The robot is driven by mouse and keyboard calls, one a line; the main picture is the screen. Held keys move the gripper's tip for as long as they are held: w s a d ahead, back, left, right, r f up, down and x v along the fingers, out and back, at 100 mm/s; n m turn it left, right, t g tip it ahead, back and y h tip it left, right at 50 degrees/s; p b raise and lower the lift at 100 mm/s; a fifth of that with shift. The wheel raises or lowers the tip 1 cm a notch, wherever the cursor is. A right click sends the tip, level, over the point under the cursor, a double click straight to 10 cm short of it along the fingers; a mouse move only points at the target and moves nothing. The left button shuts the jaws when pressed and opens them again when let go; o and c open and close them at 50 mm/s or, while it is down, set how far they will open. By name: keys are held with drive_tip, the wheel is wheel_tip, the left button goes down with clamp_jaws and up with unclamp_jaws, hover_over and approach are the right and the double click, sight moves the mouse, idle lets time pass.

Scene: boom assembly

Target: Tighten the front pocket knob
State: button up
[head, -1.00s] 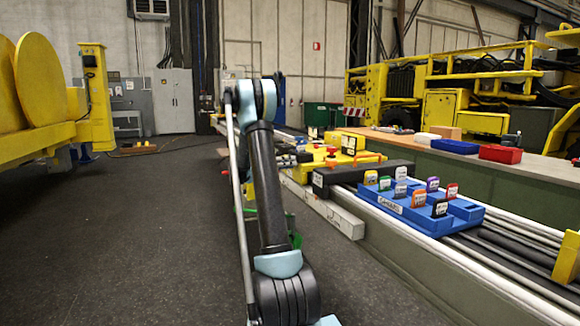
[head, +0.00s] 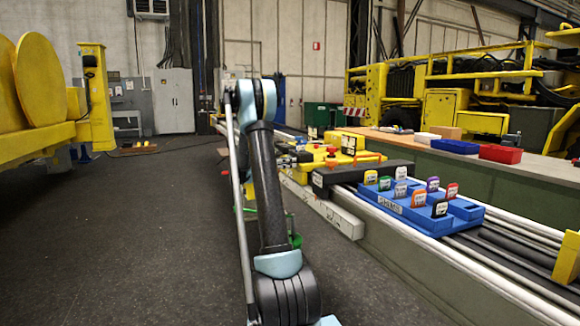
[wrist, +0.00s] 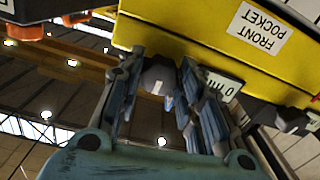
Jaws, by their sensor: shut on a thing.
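In the wrist view a yellow block (wrist: 190,35) with a white "FRONT POCKET" label fills the top and right. The dark grey front pocket knob (wrist: 160,74), with a pale mark on it, sits under the block's lower edge. My gripper (wrist: 160,80) is shut on the knob, one finger at each side. The fingers hide parts of its sides. A second, smaller white label is partly behind the right finger. In the head view a yellow assembly with red parts (head: 335,160) lies on the boom, right of my arm. My gripper cannot be made out there.
A blue tray (head: 395,207) with several coloured tags sits on the boom at right. A black bar (head: 350,178) lies behind it. Red (head: 500,154) and blue (head: 455,146) bins stand on the back bench. Open dark floor (head: 140,240) lies left of my arm.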

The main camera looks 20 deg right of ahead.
drive_tip(key=shift+w, duration=0.1)
drive_tip(key=o, duration=1.1)
drive_tip(key=shift+c, duration=0.2)
drive_tip(key=a, duration=1.2)
drive_tip(key=shift+s, duration=0.2)
drive_tip(key=shift+s, duration=0.1)
